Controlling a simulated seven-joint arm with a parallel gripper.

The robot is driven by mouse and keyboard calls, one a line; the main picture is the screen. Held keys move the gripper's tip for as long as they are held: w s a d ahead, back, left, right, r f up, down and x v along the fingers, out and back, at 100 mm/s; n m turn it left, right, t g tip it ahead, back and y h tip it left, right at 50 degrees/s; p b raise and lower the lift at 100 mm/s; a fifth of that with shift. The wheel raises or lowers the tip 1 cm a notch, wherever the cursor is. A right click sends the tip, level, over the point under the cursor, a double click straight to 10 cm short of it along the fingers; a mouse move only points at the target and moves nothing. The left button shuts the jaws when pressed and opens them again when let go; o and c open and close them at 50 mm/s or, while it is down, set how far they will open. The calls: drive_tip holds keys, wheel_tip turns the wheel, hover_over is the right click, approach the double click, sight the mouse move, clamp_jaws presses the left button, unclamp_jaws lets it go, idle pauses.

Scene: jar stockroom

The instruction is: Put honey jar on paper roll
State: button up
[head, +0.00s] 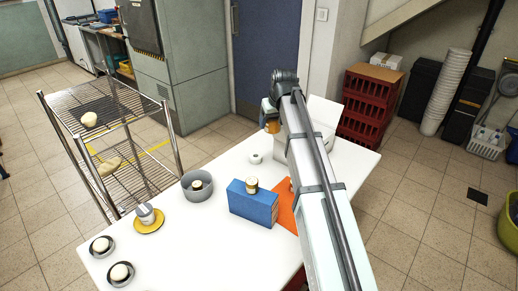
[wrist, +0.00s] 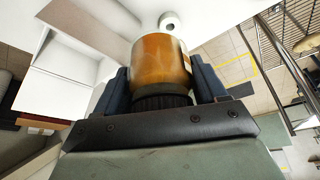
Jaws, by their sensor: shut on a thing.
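My gripper (wrist: 161,78) is shut on the honey jar (wrist: 160,60), an amber jar with a dark lid towards the palm, one finger on each side. In the head view, part of the amber jar (head: 271,127) shows below my gripper, above the far part of the white table. The paper roll (head: 255,158) is a short white roll with a dark hole, standing on the table nearer the camera than the jar. It also shows in the wrist view (wrist: 169,20), beyond the jar and apart from it.
A blue box (head: 254,207) with a small jar (head: 252,184) on top stands in front of the roll, with an orange sheet (head: 286,208) beside it. A grey bowl (head: 197,190) is left of the roll. A white box (head: 320,116) stands behind my arm. A wire rack (head: 110,130) stands left.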

drive_tip(key=s+f, duration=0.2)
drive_tip(key=f, duration=0.5)
drive_tip(key=s+f, duration=0.3)
drive_tip(key=f, duration=0.3)
drive_tip(key=s+f, duration=0.3)
drive_tip(key=f, duration=0.4)
drive_tip(key=shift+f, duration=0.35)
drive_tip(key=w, duration=0.1)
drive_tip(key=w+r, duration=0.1)
drive_tip(key=shift+w+a+n, duration=0.1)
drive_tip(key=shift+w+n, duration=0.2)
drive_tip(key=shift+w, duration=0.05)
hover_over(254, 153)
drive_tip(key=s, duration=0.2)
drive_tip(key=shift+d, duration=0.35)
drive_tip(key=shift+f, duration=0.3)
drive_tip(key=shift+f, duration=0.15)
drive_tip(key=o, duration=1.4)
